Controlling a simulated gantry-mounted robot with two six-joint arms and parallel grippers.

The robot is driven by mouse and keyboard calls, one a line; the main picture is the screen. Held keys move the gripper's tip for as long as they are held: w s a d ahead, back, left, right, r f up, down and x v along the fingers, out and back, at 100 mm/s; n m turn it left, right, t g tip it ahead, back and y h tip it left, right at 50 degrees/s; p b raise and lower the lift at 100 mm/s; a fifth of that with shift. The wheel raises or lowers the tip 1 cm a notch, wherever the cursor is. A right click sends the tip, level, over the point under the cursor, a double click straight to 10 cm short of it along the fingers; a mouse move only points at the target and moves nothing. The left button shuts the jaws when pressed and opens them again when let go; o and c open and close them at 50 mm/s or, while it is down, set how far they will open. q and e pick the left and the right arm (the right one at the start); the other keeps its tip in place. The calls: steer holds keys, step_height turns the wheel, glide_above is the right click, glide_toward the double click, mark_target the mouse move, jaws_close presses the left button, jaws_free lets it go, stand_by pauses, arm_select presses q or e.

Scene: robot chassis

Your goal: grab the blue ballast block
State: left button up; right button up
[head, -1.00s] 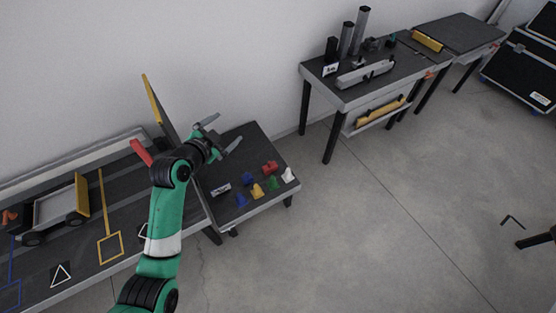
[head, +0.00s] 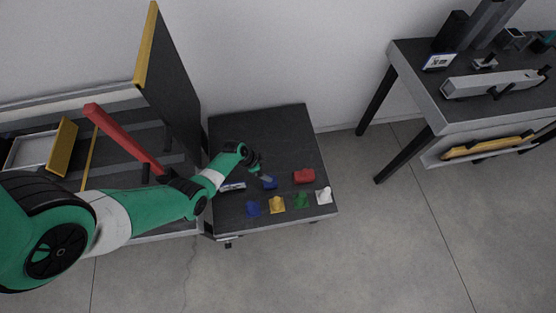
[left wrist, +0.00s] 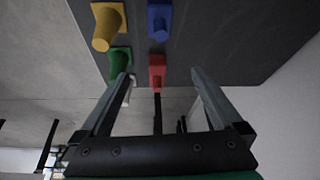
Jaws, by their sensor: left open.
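The blue ballast block (head: 269,183) stands on the small dark table (head: 240,130), in the back row left of the red block (head: 304,176). In the left wrist view the blue block (left wrist: 159,20) lies at the top, beyond the fingertips, and the red block (left wrist: 157,70) appears between them. My left gripper (head: 260,171) is just behind the blue block in the head view, small and partly merged with it. In the left wrist view its fingers (left wrist: 160,76) are spread apart with nothing held. Contact with the block cannot be told. My right gripper is out of view.
In front stand a blue piece (head: 253,208), a yellow cone (head: 276,204), a green one (head: 301,200) and a white one (head: 323,195). A small sign (head: 232,186) lies left. A tall dark panel (head: 168,85) and red bar (head: 124,138) rise at left.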

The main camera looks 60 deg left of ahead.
arm_select(q)
step_height(320, 180, down, 4)
steer(key=s+b, duration=0.2)
steer(key=s, duration=0.1)
steer(key=b, duration=0.6)
glide_above(265, 182)
steer(key=shift+n, duration=0.4)
step_height(265, 182, down, 6)
steer(key=shift+r, duration=0.15)
steer(key=shift+w+f+b, duration=0.15)
steer(key=shift+f+b, duration=0.1)
steer(key=shift+b, duration=0.2)
steer(key=shift+r, duration=0.1)
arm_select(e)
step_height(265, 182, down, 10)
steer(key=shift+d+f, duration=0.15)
arm_select(q)
steer(key=b+x, duration=0.5)
steer(key=shift+d+f+b, duration=0.1)
steer(key=shift+f+b, duration=0.1)
steer(key=shift+b, duration=0.2)
steer(key=shift+r, duration=0.1)
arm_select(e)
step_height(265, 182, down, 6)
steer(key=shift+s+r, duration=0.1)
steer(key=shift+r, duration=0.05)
arm_select(q)
jaws_close()
